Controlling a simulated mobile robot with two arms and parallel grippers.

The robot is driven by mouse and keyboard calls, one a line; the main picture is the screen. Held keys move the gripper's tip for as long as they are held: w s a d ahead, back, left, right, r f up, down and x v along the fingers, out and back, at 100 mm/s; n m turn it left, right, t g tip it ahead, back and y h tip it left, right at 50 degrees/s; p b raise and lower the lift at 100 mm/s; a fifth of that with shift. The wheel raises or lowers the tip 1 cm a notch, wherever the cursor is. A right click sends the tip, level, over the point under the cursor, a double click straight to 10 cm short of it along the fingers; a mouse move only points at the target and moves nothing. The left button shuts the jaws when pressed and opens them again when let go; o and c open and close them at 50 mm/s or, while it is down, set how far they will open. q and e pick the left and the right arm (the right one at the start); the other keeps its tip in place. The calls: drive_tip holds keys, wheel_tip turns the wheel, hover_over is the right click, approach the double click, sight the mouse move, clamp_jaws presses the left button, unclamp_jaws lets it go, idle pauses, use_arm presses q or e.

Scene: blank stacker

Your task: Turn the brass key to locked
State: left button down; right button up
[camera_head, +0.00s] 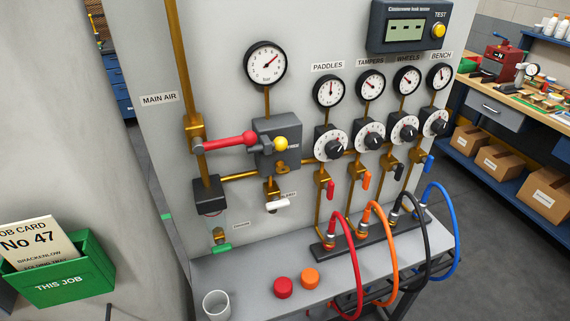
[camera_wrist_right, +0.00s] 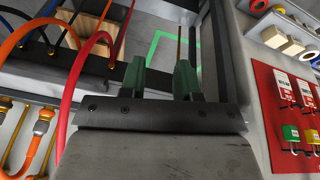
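The grey block (camera_head: 265,150) on the main air line of the panel has a yellow knob (camera_head: 281,144) on its front. A small brass piece (camera_head: 282,168) at its lower edge may be the brass key. It is too small to tell its turn, and the lettering beside the knob is partly hidden. The red lever (camera_head: 230,142) on the pipe lies nearly level, its end close to the block. My right gripper (camera_wrist_right: 160,76) shows in the right wrist view, its green fingers apart with nothing between them. Neither gripper shows in the head view.
Gauges and dials (camera_head: 330,144) line the panel to the right. Coloured hoses (camera_head: 355,260) arch over the grey shelf (camera_head: 240,270) below. A white cup (camera_head: 216,304) and red and orange caps (camera_head: 283,288) stand there. A red board (camera_wrist_right: 290,110) with padlocks is at right in the wrist view.

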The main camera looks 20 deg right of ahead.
drive_tip(key=w+r+n+t+h+p, duration=0.1)
drive_tip(key=w+r+t, duration=0.15)
drive_tip(key=r, duration=0.35)
drive_tip(key=w+r+n+t, duration=0.1)
drive_tip(key=w+r, duration=0.2)
drive_tip(key=r, duration=0.4)
drive_tip(key=n+t+y+p, duration=0.1)
drive_tip(key=n+t+y, duration=0.1)
drive_tip(key=n+t, duration=1.05)
approach(284, 173)
drive_tip(key=shift+n+g, duration=0.55)
drive_tip(key=shift+g, duration=0.25)
drive_tip(key=w+p, duration=0.1)
drive_tip(key=w, duration=0.1)
drive_tip(key=w+r+p, duration=0.1)
drive_tip(key=w, duration=0.2)
drive_tip(key=w+p, duration=0.1)
drive_tip(key=w, duration=0.2)
drive_tip(key=shift+a+r, duration=0.15)
drive_tip(key=shift+r, duration=0.15)
drive_tip(key=shift+w+f, duration=0.15)
drive_tip(key=shift+w, duration=0.65)
drive_tip(key=shift+c, duration=0.2)
clamp_jaws()
